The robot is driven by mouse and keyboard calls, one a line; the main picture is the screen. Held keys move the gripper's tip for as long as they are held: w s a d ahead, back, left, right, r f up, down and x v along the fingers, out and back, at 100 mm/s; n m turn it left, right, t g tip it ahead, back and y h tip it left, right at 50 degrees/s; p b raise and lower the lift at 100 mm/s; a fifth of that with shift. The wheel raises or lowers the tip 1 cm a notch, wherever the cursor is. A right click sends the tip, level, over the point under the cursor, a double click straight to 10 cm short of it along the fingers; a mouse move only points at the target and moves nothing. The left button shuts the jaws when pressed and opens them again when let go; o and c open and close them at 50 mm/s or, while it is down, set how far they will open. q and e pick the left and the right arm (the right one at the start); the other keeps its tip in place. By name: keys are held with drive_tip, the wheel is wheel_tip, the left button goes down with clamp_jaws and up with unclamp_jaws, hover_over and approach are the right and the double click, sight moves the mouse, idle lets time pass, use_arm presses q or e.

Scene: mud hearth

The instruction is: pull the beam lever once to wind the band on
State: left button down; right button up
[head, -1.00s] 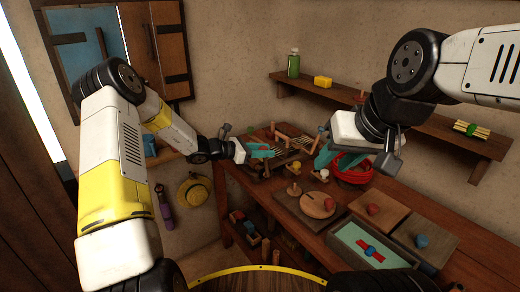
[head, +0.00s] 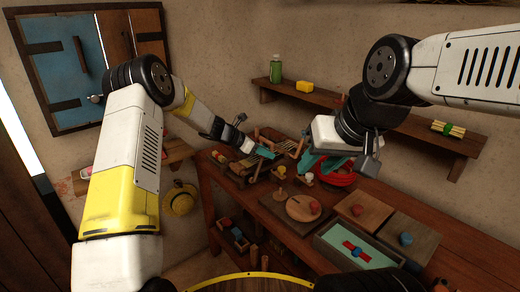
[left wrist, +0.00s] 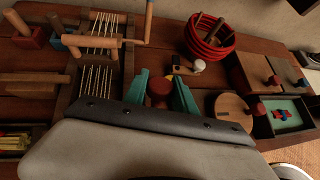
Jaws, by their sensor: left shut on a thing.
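My left gripper (left wrist: 158,92) is shut on the beam lever (left wrist: 159,86), whose reddish-brown rounded end shows between the teal fingers in the left wrist view. The lever's lower part is hidden. The small band loom (left wrist: 100,40), a wooden frame with pale stretched threads, lies just left of the fingers there. In the head view the left gripper (head: 266,153) is at the loom (head: 252,166), whose parts it partly hides. My right gripper (head: 310,162) hangs over the bench beside the loom, near the red coil; its finger gap is not clear.
A red coil (left wrist: 212,42) stands behind the fingers, with a small white knob (left wrist: 199,65) near it. A round wooden disc (left wrist: 232,108) and lidded boxes (head: 362,210) lie to the right on the bench. A wall shelf (head: 400,122) runs behind my right arm.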

use_arm(q)
drive_tip(key=shift+f, duration=0.15)
drive_tip(key=c, duration=1.1)
unclamp_jaws()
drive_tip(key=shift+w, duration=0.1)
drive_tip(key=shift+o, duration=0.2)
drive_tip(key=v, duration=0.8)
drive_tip(key=shift+d, duration=0.1)
